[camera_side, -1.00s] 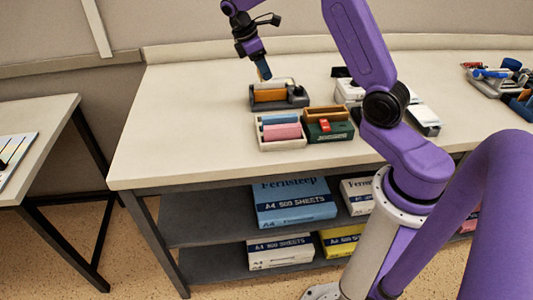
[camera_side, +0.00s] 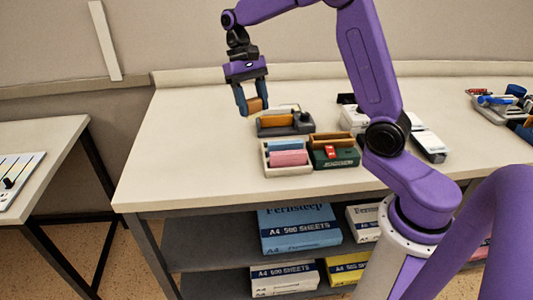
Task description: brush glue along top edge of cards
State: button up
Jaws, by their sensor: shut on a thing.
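My gripper (camera_side: 253,108) points down over the left part of the table, to the left of a dark grey holder (camera_side: 302,121). Its two blue-tipped fingers are shut on a small tan-brown block (camera_side: 257,105), which may be a brush or a card piece; I cannot tell. It looks held above the tabletop. An orange piece (camera_side: 276,121) lies in the holder. In front, a pale tray (camera_side: 290,171) holds a blue block (camera_side: 284,146) and a pink block (camera_side: 289,158), perhaps stacks of cards. No glue or bristles can be made out.
A green box (camera_side: 341,161) with a red piece (camera_side: 330,152) stands right of the tray. White boxes (camera_side: 430,147) stand behind my arm. Blue and red items (camera_side: 497,100) lie at the far right. The table's left side (camera_side: 190,140) is clear.

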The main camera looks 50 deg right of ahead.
jog(key=w+d+m+t+y, duration=0.25)
jog(key=w+d+m, duration=0.55)
jog(key=w+d, duration=0.5)
jog(key=shift+g, duration=0.25)
jog(key=shift+s+d+f, duration=0.25)
jog(key=shift+s+f, duration=0.2)
jog(key=shift+f, duration=0.8)
jog(key=shift+s+d+f, duration=0.25)
jog(key=shift+s+f, duration=0.15)
jog(key=shift+f, duration=0.8)
jog(key=shift+s+d+f, duration=0.25)
jog(key=shift+s+f, duration=0.2)
jog(key=shift+f, duration=0.8)
jog(key=shift+s+d+f, duration=0.15)
jog(key=shift+d+f, duration=0.1)
jog(key=shift+s+d, duration=3.9)
jog(key=shift+s, duration=0.05)
jog(key=shift+w+a, duration=4.15)
notch_tip(320, 180, up, 8)
